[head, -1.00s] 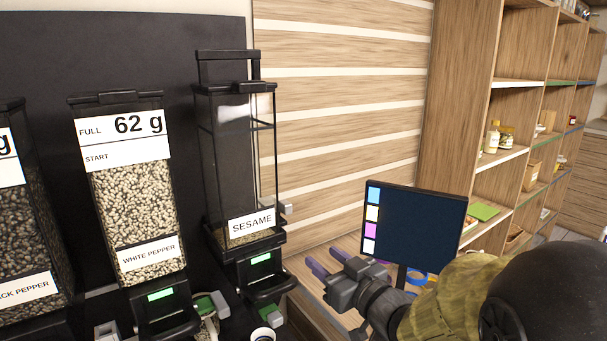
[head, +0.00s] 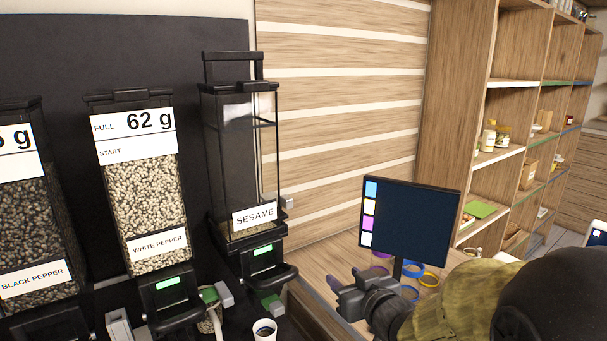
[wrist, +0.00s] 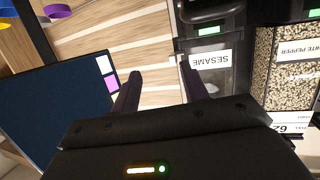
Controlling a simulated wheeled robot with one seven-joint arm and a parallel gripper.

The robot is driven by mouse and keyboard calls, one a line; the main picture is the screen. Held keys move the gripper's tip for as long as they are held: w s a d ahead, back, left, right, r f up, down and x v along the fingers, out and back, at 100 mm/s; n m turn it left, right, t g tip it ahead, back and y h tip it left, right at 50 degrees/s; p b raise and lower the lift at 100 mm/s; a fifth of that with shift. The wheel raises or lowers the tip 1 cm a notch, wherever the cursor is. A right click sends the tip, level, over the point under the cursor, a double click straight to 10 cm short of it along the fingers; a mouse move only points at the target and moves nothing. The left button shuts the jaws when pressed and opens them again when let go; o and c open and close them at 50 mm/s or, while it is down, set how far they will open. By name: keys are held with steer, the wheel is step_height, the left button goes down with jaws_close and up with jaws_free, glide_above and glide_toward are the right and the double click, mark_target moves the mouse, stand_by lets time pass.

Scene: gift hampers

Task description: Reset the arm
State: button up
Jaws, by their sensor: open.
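My gripper (head: 334,287) is at the lower middle of the head view, in front of the dark monitor and right of the dispensers. In the wrist view my gripper (wrist: 160,82) shows two dark fingers spread apart, with nothing between them. The arm behind it fills the lower right corner of the head view. The sesame dispenser (head: 240,165) stands left of the gripper, almost empty, and the fingers do not touch it. It shows upside down in the wrist view (wrist: 212,70).
The white pepper dispenser (head: 150,205) and black pepper dispenser (head: 38,225) stand at the left. A paper cup (head: 264,331) is below the sesame dispenser. The monitor (head: 410,222) stands close beside my gripper, with coloured rings (head: 432,281) by its base. Wooden shelves (head: 505,160) are at right.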

steer(key=s+d+f+m+g+h, duration=0.2)
steer(key=s+d+f+g, duration=0.1)
steer(key=s+f+g, duration=0.2)
steer(key=s+d+f+m+g+h, duration=0.2)
steer(key=s+f+g, duration=0.4)
steer(key=s+f, duration=0.4)
steer(key=shift+s+d+g+h, duration=0.3)
steer(key=shift+s+d+h, duration=0.45)
steer(key=shift+s, duration=0.25)
